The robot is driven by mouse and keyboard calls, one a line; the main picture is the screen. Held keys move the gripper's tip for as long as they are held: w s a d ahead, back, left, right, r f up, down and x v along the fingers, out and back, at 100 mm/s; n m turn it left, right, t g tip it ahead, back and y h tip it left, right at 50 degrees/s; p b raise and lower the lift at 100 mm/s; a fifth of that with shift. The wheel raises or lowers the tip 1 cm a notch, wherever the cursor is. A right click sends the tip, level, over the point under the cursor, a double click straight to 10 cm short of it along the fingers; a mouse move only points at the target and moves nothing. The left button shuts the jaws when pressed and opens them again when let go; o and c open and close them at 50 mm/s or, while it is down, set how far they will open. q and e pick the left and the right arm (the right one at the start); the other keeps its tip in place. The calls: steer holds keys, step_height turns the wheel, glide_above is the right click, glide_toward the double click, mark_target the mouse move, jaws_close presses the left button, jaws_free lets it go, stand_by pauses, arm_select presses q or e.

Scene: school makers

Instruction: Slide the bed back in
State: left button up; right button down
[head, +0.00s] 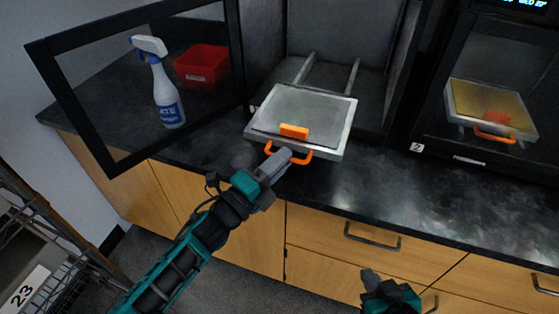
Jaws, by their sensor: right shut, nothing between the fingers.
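The bed (307,110) is a flat grey plate with a light rim, pulled out of the open printer on the counter. An orange block (294,131) sits on its front part. An orange handle (305,157) is on its front edge. My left gripper (281,158) is at the left part of this handle and overlaps it. Its fingers look close together, but I cannot tell whether they grip the handle. My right gripper (370,276) is shut and empty, low in front of the drawers, well away from the bed.
Two rails (308,68) run back into the printer's chamber (335,35). Its black-framed glass door (70,100) stands open at left, with a spray bottle (163,90) and red bin (202,66) visible through it. Another printer (490,95) stands right. The dark counter (390,180) is clear in front.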

arm_select(q)
jaws_close()
arm_select(e)
steer(key=shift+f, duration=0.1)
stand_by(1.0)
